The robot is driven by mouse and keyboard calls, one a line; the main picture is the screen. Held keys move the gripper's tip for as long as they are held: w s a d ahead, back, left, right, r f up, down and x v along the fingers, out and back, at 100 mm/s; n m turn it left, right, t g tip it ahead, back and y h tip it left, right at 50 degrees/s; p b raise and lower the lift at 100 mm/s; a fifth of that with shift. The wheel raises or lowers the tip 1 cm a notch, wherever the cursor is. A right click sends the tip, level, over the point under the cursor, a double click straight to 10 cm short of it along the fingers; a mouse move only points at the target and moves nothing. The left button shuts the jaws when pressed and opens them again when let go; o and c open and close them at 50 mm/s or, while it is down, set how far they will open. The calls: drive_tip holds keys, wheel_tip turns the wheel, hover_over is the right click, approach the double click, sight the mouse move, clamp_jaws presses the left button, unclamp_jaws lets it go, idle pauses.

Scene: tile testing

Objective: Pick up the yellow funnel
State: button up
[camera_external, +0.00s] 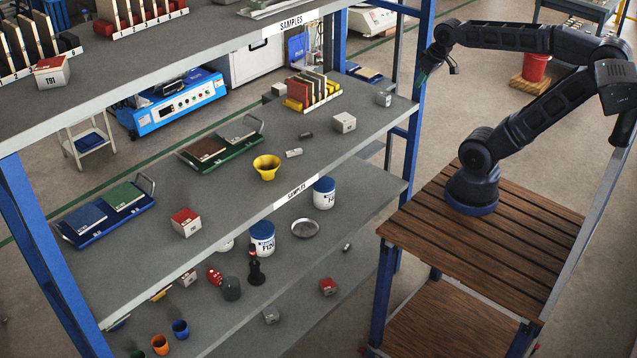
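The yellow funnel (267,167) sits on the middle shelf (235,206), near its front edge and a little left of the shelf's SAMPLES label. Its wide mouth faces up, and nothing covers it. My gripper (424,78) is at the end of my arm, above and to the right of the funnel, by the blue shelf post. It is well apart from the funnel. The gripper is small and dark here, so I cannot tell whether its fingers are open or shut.
A small grey cylinder (293,152) lies right of the funnel. A green tray (222,152) stands behind left, and a white box (343,122) stands to the right. The blue post (418,110) and the upper shelf (170,42) are obstacles. Bare shelf lies left of the funnel.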

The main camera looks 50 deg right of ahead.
drive_tip(key=w+a+r+n+g+h, duration=0.1)
drive_tip(key=w+a+r+n, duration=0.25)
drive_tip(key=w+a, duration=0.7)
drive_tip(key=n+t+h, duration=0.2)
drive_tip(key=n+t, duration=0.1)
drive_tip(key=n, duration=0.6)
hover_over(273, 170)
drive_tip(key=s+a, duration=0.1)
drive_tip(key=s, duration=0.2)
wheel_tip(273, 170, down, 14)
drive_tip(key=f, duration=0.1)
drive_tip(key=shift+a+x, duration=0.2)
drive_tip(key=shift+x, duration=2.25)
drive_tip(key=shift+w, duration=0.15)
clamp_jaws()
